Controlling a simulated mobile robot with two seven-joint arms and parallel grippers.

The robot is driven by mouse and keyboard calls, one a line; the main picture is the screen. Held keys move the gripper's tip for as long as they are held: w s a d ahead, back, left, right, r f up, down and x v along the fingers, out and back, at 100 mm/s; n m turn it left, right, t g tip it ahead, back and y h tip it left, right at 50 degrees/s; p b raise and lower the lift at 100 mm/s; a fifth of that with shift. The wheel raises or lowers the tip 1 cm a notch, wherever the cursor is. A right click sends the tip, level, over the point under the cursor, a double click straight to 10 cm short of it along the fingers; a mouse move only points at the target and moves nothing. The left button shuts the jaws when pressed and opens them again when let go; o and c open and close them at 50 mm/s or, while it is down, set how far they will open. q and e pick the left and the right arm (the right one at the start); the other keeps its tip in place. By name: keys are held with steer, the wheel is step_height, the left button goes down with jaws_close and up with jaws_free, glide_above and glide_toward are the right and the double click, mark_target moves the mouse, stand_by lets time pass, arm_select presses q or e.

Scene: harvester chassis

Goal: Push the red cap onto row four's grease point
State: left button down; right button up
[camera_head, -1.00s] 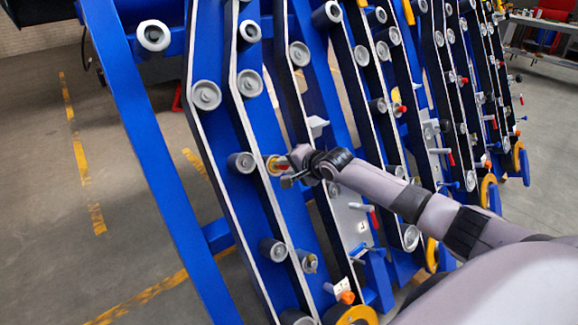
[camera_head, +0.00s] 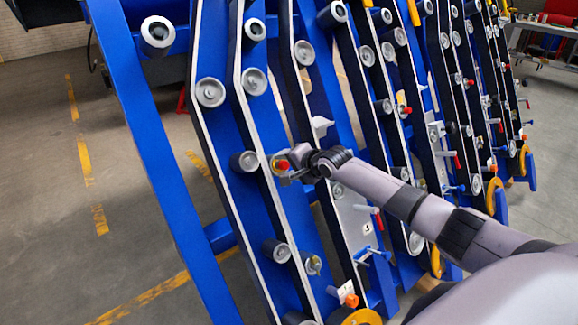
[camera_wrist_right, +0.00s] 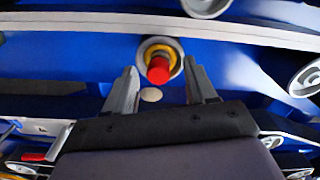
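The red cap (camera_head: 283,165) sits at a yellow-ringed grease point on a blue row of the harvester chassis. In the right wrist view, the red cap (camera_wrist_right: 158,70) stands out from the yellow ring (camera_wrist_right: 160,50) inside a round grey fitting. I cannot tell how firmly it is seated. My right gripper (camera_head: 289,177) is beside it in the head view. In the wrist view, the right gripper (camera_wrist_right: 161,84) is open, its fingers apart on either side below the cap, with nothing held. My left gripper is not in view.
Grey rollers (camera_head: 245,161) stick out along the slanted blue rows around the gripper. Open floor lies left.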

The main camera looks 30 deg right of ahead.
mark_target(286, 165)
steer(key=shift+p+v, duration=0.35)
steer(key=shift+v, duration=3.25)
